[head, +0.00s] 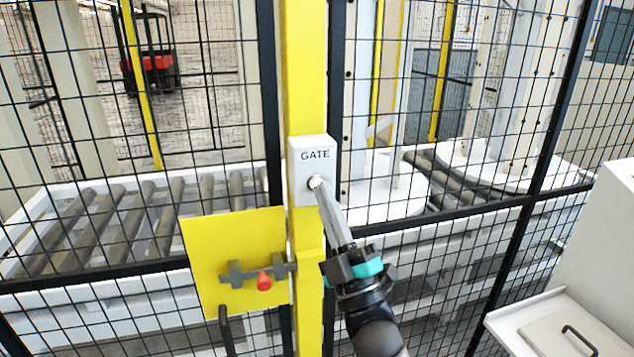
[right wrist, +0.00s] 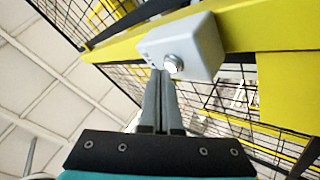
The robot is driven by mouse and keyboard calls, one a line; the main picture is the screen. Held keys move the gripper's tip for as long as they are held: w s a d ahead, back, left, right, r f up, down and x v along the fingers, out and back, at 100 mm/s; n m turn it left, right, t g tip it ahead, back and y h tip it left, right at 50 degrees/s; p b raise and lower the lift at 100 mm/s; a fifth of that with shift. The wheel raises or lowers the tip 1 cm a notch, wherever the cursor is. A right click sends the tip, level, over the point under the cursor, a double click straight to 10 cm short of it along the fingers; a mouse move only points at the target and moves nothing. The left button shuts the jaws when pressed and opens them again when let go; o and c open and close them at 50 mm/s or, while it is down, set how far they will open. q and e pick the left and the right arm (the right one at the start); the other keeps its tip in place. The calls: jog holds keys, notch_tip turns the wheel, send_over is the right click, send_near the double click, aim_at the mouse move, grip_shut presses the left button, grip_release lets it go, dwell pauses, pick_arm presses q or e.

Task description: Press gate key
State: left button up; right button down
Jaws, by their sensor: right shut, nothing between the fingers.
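The white gate box (head: 314,152), labelled GATE, is fixed to the yellow post (head: 305,60). Its round silver key button (head: 314,182) is partly covered by my fingertips in the head view. My right gripper (head: 319,187) is shut and empty, its tips at the button. In the right wrist view the box (right wrist: 195,45) shows the silver button (right wrist: 173,63) just beside the tips of my right gripper (right wrist: 160,75); I cannot tell whether they touch it. My left gripper is not in view.
A yellow plate (head: 215,235) with a dark latch and red knob (head: 264,281) is below left of the box. Black mesh fence (head: 530,200) spans both sides, with roller conveyors (head: 140,210) behind it. A white cabinet (head: 605,240) stands at the right.

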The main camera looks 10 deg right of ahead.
jog(key=shift+s, duration=0.4)
jog(key=shift+s+d+p, duration=0.1)
jog(key=shift+s+p, duration=0.85)
jog(key=shift+s, duration=1.6)
